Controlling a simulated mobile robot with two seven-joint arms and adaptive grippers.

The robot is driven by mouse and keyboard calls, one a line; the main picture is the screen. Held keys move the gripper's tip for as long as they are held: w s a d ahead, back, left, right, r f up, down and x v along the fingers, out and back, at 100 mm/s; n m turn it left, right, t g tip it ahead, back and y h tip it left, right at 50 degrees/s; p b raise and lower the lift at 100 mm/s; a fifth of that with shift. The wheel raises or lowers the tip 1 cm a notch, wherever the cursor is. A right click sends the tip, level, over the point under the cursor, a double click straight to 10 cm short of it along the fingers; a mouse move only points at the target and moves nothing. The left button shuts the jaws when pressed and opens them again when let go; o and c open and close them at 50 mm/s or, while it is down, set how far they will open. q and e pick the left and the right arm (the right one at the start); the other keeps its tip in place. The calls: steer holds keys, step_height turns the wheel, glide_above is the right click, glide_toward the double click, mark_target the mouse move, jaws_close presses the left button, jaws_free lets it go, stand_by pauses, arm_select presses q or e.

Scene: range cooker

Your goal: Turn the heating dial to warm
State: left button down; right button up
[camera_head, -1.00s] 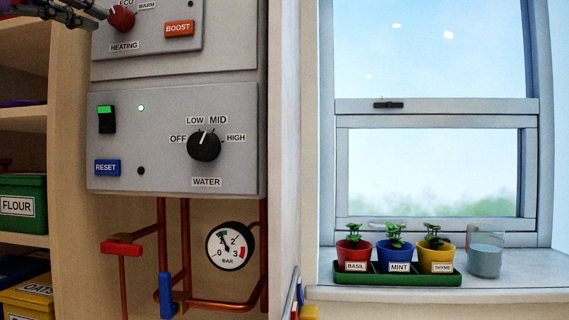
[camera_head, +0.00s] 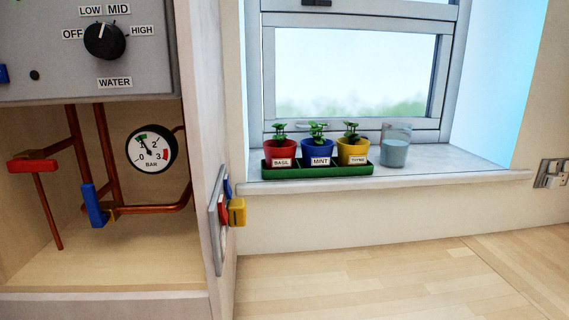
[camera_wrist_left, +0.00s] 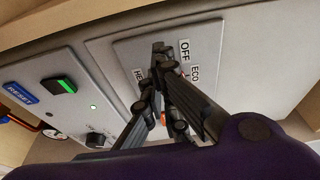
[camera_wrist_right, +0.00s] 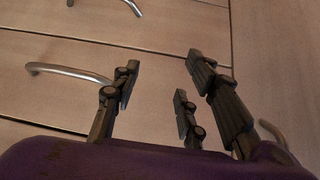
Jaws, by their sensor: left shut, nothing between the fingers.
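The heating panel (camera_wrist_left: 128,50) shows in the left wrist view, tilted, with its OFF label (camera_wrist_left: 185,49), ECO label (camera_wrist_left: 195,73) and part of the HEATING label (camera_wrist_left: 139,82). My left gripper (camera_wrist_left: 158,50) is shut in front of this panel, its fingertips beside the OFF label. The fingers hide most or all of the heating dial, so its setting and any contact cannot be told. The WARM label is hidden. The head view shows neither the heating dial nor a gripper. My right gripper (camera_wrist_right: 155,85) is open and empty in front of wooden drawers.
The water dial (camera_head: 104,41) is on the lower panel in the head view. Below it are copper pipes, a blue valve lever (camera_head: 94,205) and a pressure gauge (camera_head: 151,149). Herb pots stand in a green tray (camera_head: 319,171) on the windowsill. Drawer handles (camera_wrist_right: 70,72) project near my right gripper.

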arm_select(q)
steer(key=shift+d, duration=0.1)
arm_select(e)
steer(key=shift+w+r, duration=0.15)
steer(key=shift+w, duration=0.05)
arm_select(q)
steer(key=shift+d, duration=0.1)
arm_select(e)
steer(key=shift+w+r, duration=0.15)
steer(key=shift+w, duration=0.15)
arm_select(q)
steer(key=shift+d, duration=0.1)
arm_select(e)
steer(key=shift+r, duration=0.15)
steer(key=shift+s, duration=0.25)
